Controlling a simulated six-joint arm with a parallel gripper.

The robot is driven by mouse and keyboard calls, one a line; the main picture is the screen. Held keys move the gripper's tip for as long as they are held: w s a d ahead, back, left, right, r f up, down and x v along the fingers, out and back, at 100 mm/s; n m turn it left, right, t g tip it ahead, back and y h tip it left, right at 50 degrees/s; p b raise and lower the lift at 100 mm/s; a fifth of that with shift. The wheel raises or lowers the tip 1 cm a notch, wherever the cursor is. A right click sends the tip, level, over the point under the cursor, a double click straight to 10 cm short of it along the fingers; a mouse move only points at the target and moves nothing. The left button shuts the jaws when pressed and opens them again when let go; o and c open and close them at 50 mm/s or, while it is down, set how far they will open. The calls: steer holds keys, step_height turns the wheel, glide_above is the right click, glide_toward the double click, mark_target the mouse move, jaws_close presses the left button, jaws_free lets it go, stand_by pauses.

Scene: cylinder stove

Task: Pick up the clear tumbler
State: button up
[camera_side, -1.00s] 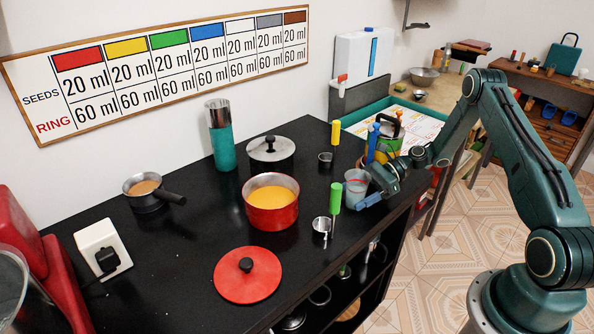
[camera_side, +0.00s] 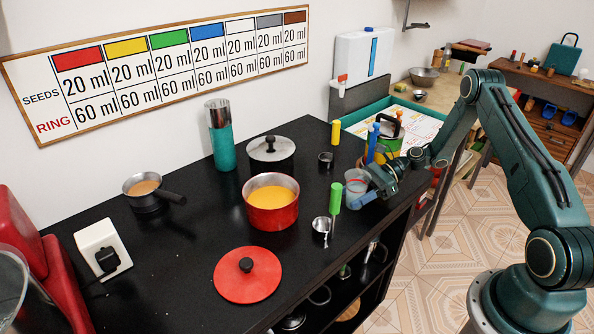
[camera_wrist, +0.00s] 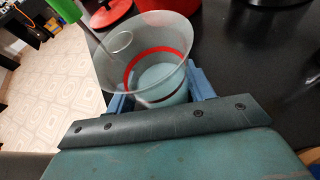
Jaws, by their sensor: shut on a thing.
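The clear tumbler (camera_side: 356,184) stands upright near the right edge of the black counter, with a red ring around it. In the wrist view the tumbler (camera_wrist: 150,60) fills the upper middle, and its red band shows through the clear wall. My gripper (camera_side: 362,196) reaches in from the right at the counter edge. In the wrist view my gripper (camera_wrist: 158,88) has one blue finger on each side of the tumbler and is shut on it. Whether the tumbler's base touches the counter is hard to tell.
A green-handled measuring cup (camera_side: 335,198) stands close in front of the tumbler. A red pot (camera_side: 271,216) of yellow contents is to the left. A blue-handled cup (camera_side: 373,140) and a small metal cup (camera_side: 326,160) are behind. A red lid (camera_side: 247,274) lies in front.

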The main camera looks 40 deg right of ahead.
steer(key=shift+r, duration=0.15)
step_height(320, 180, up, 20)
stand_by(0.8)
stand_by(0.4)
steer(key=o, duration=0.3)
steer(key=c, duration=0.3)
steer(key=w+a+f, duration=0.2)
steer(key=w+a, duration=0.1)
steer(key=w, duration=0.2)
steer(key=w+a+f, duration=0.3)
steer(key=w, duration=0.2)
steer(key=w+a+f, duration=0.2)
steer(key=w+a, duration=0.1)
steer(key=w, duration=0.3)
steer(key=shift+w+a+f, duration=0.1)
steer(key=shift+a+f, duration=0.05)
steer(key=shift+f, duration=0.05)
steer(key=shift+r+n+h, duration=0.4)
steer(key=shift+n+h, duration=0.2)
steer(key=shift+h, duration=0.4)
